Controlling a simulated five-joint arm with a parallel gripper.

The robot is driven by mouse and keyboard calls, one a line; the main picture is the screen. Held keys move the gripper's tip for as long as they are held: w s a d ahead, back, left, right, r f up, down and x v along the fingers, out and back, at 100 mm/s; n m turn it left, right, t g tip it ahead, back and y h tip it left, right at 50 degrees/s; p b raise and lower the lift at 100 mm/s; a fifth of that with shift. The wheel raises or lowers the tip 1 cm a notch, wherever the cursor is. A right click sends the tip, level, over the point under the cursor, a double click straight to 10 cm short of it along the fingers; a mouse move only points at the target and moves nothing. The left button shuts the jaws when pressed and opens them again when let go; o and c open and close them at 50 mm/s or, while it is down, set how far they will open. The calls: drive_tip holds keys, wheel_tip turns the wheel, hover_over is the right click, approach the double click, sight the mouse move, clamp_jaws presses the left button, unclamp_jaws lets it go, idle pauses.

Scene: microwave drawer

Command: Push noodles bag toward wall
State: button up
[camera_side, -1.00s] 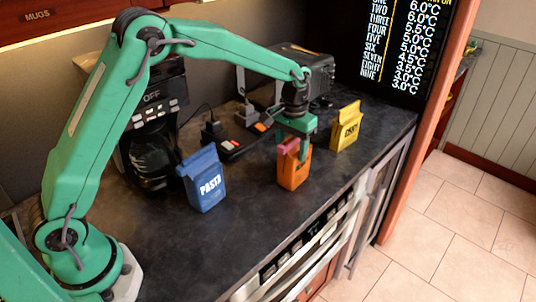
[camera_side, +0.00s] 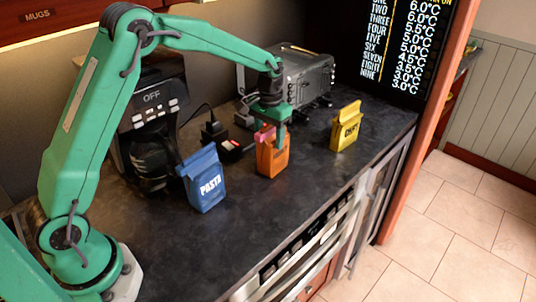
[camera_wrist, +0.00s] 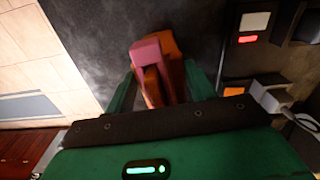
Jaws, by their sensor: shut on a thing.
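The orange bag (camera_side: 272,158) with a pink top stands upright on the dark counter; I take it to be the noodles bag, though its label is not readable. My gripper (camera_side: 277,134) is over its top and shut on it, one finger running down its front. In the wrist view the pink top and orange body (camera_wrist: 158,70) sit between my two green fingers (camera_wrist: 162,88). The finger on the far side is hidden in the side view. The wall (camera_side: 222,68) is behind the counter.
A blue PASTA bag (camera_side: 203,180) stands to the left and a yellow bag (camera_side: 346,127) to the right. Behind are a coffee maker (camera_side: 150,125), a dark switch box (camera_side: 231,149) close to the orange bag, and a toaster (camera_side: 300,75). The counter front is clear.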

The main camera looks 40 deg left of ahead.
drive_tip(key=shift+a, duration=0.25)
drive_tip(key=o, duration=1.4)
drive_tip(key=shift+o, duration=0.2)
drive_tip(key=shift+r, duration=0.1)
drive_tip(key=shift+r, duration=3.9)
